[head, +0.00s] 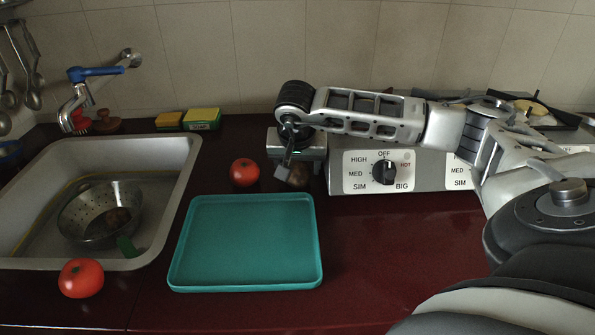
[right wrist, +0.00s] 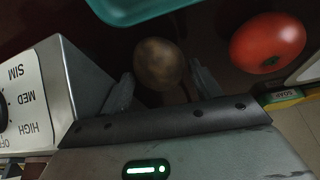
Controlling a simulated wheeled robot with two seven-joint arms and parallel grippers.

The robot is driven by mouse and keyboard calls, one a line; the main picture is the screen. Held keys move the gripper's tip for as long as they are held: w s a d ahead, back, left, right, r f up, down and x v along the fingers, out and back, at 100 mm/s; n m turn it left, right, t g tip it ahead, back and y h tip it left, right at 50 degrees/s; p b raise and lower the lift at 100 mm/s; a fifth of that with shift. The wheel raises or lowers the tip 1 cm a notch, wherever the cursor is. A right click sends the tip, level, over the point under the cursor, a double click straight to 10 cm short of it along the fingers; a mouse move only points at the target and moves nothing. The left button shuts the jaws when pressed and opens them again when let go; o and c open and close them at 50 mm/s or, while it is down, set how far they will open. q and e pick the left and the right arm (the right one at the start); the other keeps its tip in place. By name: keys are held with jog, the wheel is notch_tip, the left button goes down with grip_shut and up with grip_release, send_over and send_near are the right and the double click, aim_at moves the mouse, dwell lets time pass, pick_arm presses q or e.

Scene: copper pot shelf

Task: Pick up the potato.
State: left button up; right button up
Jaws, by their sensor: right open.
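A brown potato (right wrist: 160,62) lies on the dark red counter beside the stove. In the head view the potato (head: 298,176) is partly hidden behind my right gripper (head: 288,165). In the right wrist view my right gripper (right wrist: 163,80) is open, with one finger on each side of the potato. I cannot tell whether the fingers touch it. My left gripper is not in view.
A red tomato (head: 244,172) sits left of the potato. A teal tray (head: 247,285) lies in front. The stove's control panel (head: 425,171) is close on the right. Another tomato (head: 81,278) is by the sink (head: 172,152), which holds a colander (head: 75,217).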

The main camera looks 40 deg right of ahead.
aim_at(297, 164)
jog(key=shift+x, duration=0.85)
jog(key=shift+a, duration=0.1)
jog(key=c, duration=0.8)
notch_tip(297, 164, up, 10)
jog(key=shift+r, duration=0.1)
